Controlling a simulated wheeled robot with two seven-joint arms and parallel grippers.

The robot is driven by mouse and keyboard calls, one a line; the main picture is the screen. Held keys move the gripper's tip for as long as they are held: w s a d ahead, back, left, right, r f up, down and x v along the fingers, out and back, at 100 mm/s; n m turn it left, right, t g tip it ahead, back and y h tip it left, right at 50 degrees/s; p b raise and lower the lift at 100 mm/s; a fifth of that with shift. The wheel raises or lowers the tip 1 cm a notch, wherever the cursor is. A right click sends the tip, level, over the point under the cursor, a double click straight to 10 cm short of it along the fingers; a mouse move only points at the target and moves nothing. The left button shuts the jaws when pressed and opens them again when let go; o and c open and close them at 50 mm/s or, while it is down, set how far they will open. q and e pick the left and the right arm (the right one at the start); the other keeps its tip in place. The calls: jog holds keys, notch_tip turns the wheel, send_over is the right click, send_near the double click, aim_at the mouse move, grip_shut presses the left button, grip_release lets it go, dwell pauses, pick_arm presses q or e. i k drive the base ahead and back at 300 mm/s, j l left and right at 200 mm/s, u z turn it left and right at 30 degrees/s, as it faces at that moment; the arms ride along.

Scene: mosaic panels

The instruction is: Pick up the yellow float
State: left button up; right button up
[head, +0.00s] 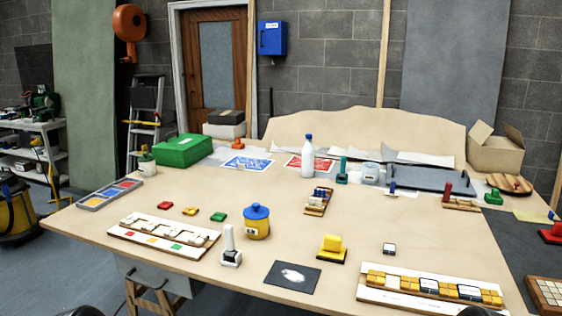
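The yellow float (331,246) stands on the wooden table right of centre, near the front. It has a yellow block-like upper part on a dark flat base with a yellow edge. Nothing touches it, and its top and front are in plain sight. Only dark rounded bits, likely of my arms, show at the bottom edge of the head view, at the left and right. No gripper fingers can be seen.
A dark card (292,277) lies left of the float. A white-handled tool (230,247) and a blue-lidded yellow jar (257,222) stand farther left. A mosaic panel (383,297) with yellow tiles lies at the front right. A small tile (389,249) sits right of the float.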

aim_at(332, 251)
jog(key=i+j, duration=0.15)
jog(key=j, duration=0.15)
jog(key=i+j, duration=0.15)
jog(key=j, duration=0.2)
jog(key=i+j, duration=0.15)
jog(key=j, duration=0.15)
jog(key=i+j, duration=0.15)
jog(key=j, duration=0.2)
